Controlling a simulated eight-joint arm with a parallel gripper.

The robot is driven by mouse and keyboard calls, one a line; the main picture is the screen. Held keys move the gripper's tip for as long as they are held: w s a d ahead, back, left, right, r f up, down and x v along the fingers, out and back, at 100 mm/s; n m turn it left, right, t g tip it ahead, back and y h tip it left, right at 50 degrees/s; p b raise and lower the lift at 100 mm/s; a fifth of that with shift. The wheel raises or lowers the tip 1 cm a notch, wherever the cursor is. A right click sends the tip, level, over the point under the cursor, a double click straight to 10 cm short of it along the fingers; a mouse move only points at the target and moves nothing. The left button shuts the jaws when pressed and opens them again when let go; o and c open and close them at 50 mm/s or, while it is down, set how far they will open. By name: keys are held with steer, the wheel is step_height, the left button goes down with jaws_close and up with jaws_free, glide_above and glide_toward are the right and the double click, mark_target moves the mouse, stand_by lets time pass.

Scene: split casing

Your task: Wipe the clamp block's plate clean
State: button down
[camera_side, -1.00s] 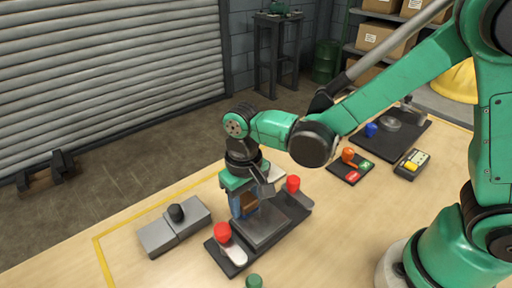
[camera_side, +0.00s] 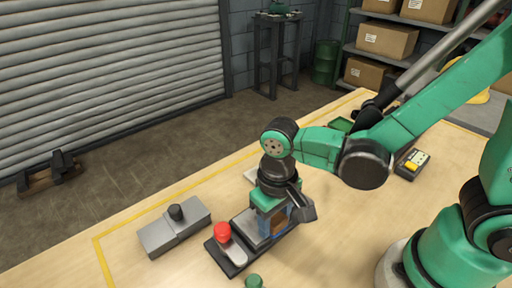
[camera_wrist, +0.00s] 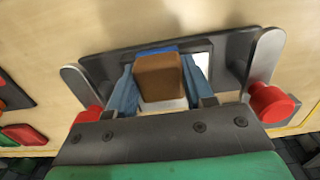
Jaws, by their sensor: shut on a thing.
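The clamp block is a dark base (camera_side: 232,262) with a raised grey plate (camera_side: 247,222) and red-knobbed clamp arms. In the side view its left red knob (camera_side: 222,231) shows; the other end is hidden behind my arm. My gripper (camera_side: 276,222) is low over the plate, towards its right end. In the wrist view, my gripper's blue fingers (camera_wrist: 160,88) are shut on a brown block (camera_wrist: 160,75). The dark base (camera_wrist: 108,64) lies beneath, with red knobs on both sides. I cannot tell whether the brown block touches the plate, or whether there is dirt under it.
A green knob (camera_side: 253,281) is near the front. A yellow-and-grey device (camera_side: 412,164) and a green tray (camera_side: 340,124) are farther back. The wood front left is clear.

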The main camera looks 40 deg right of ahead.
steer(key=w, duration=0.4)
steer(key=shift+r, duration=0.4)
steer(key=shift+w+f, duration=0.35)
steer(key=shift+w, duration=0.1)
steer(key=shift+w+r, duration=0.35)
steer(key=shift+w, duration=0.35)
step_height(320, 180, up, 8)
steer(key=shift+f, duration=0.25)
step_height(320, 180, up, 8)
glide_above(229, 198)
step_height(229, 198, down, 20)
steer(key=shift+r, duration=0.25)
steer(key=shift+f, duration=0.25)
